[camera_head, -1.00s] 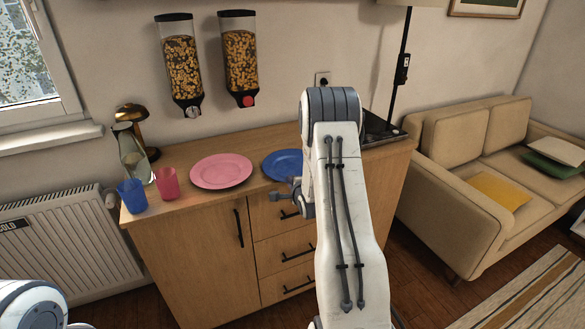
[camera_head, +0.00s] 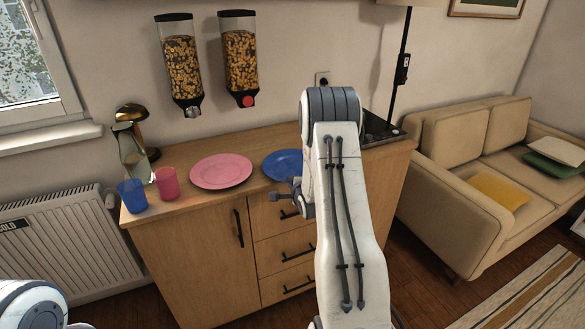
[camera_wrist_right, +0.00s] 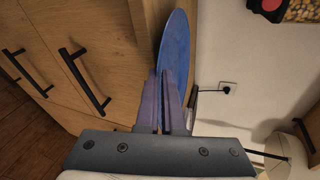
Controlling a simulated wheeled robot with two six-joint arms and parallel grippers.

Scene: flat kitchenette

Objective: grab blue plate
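The blue plate (camera_head: 283,163) lies on the wooden cabinet top, its right side hidden behind my right arm. In the right wrist view the plate (camera_wrist_right: 176,45) stands beyond the fingertips, its near part hidden by the fingers. My right gripper (camera_head: 272,197) is in front of the cabinet, just below the plate's near edge, fingers pointing left. In the right wrist view the fingers (camera_wrist_right: 161,100) are close together with only a thin gap. My left gripper is out of view; only part of my left arm shows at the lower left.
A pink plate (camera_head: 221,171) lies left of the blue one. A blue cup (camera_head: 132,196), a pink cup (camera_head: 167,184) and a lamp (camera_head: 135,140) stand further left. Two cereal dispensers (camera_head: 240,58) hang above. Drawer handles (camera_head: 298,285) stick out in front. A sofa (camera_head: 470,180) is at right.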

